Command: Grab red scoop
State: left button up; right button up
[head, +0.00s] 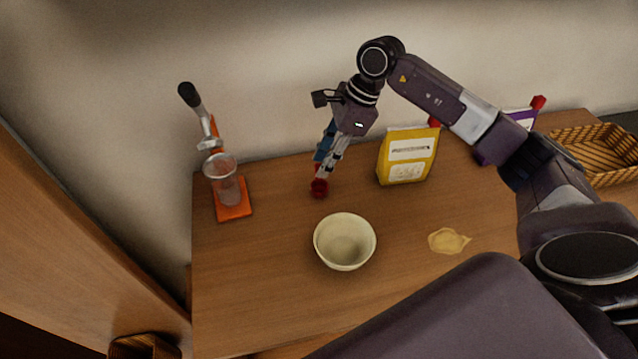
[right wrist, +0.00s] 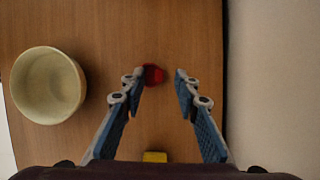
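The red scoop (head: 319,188) is on the wooden table, just behind the cream bowl (head: 345,241). My right gripper (head: 325,172) points down at it from above, its blue-padded fingers close over the scoop. In the right wrist view the fingers (right wrist: 156,82) are open and apart. The red scoop (right wrist: 154,75) shows just past the fingertips, nearer the left one and partly covered by it. I cannot tell whether they touch. My left gripper is not in view.
A yellow bag (head: 408,157) stands right of my right gripper. An orange-based press with a clear cup (head: 223,183) stands at left. A tan spill (head: 449,241) lies right of the bowl. A wicker basket (head: 597,156) is far right. The wall is close behind.

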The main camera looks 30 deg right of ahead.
aim_at(319, 180)
jog(key=x, duration=0.2)
jog(key=shift+a+f+p, duration=0.1)
jog(key=shift+f+p, duration=0.15)
jog(key=shift+p, duration=0.15)
jog(key=shift+a+f, duration=0.15)
jog(key=shift+f, duration=0.35)
jog(key=c, duration=0.8)
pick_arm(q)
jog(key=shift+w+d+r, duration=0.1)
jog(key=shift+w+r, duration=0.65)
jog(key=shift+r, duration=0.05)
pick_arm(e)
jog(key=shift+w+r, duration=0.1)
